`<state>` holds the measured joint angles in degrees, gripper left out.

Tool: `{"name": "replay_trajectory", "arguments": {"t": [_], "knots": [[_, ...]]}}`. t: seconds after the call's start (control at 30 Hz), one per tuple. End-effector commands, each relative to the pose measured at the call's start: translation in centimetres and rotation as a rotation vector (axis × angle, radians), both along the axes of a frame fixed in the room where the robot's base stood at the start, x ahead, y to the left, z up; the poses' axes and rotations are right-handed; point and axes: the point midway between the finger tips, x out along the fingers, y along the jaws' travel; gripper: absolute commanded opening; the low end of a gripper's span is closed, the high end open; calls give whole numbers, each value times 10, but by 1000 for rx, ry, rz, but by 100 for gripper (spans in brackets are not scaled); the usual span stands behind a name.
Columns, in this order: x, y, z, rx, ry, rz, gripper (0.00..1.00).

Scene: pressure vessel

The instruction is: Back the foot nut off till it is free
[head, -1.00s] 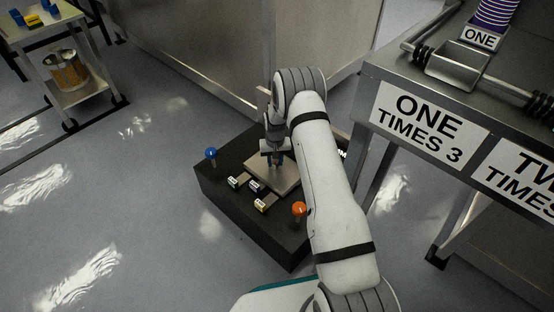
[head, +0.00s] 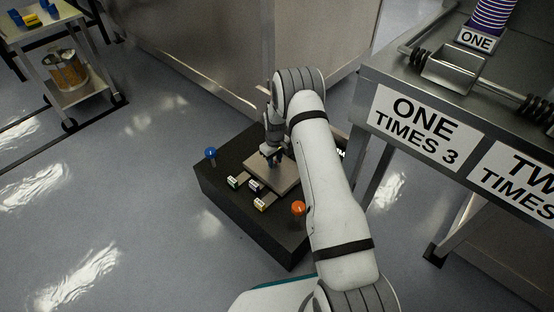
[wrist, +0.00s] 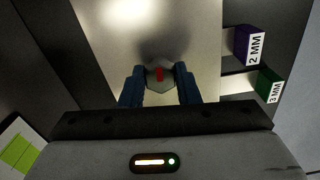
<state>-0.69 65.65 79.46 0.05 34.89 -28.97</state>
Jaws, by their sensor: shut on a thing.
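The foot nut (wrist: 159,78) is a grey hexagonal nut with a red mark on top, seen in the wrist view above a bare metal plate (wrist: 142,40). My gripper (wrist: 160,88) is shut on the nut, one blue finger on each side of it. In the head view my gripper (head: 271,155) points down over the plate (head: 279,179) on a low black block, and the nut is hidden there. I cannot tell whether the thread is still engaged.
A blue ball-topped knob (head: 210,152) and an orange one (head: 298,208) stand on the black block (head: 220,195). Small labelled blocks, including a purple 2 MM one (wrist: 247,46) and a green 3 MM one (wrist: 268,86), sit beside the plate. A metal bench (head: 395,75) stands at right.

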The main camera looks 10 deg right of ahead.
Motion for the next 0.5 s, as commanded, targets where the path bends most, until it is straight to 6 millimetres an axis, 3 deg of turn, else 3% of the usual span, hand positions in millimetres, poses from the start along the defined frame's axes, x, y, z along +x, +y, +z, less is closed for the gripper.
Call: {"name": "replay_trajectory", "arguments": {"t": [0.37,0.4,0.5], "knots": [[0,-3,0,-2,1,3,6],[0,-4,0,-2,1,3,30],[0,-3,0,-2,1,3,38]]}}
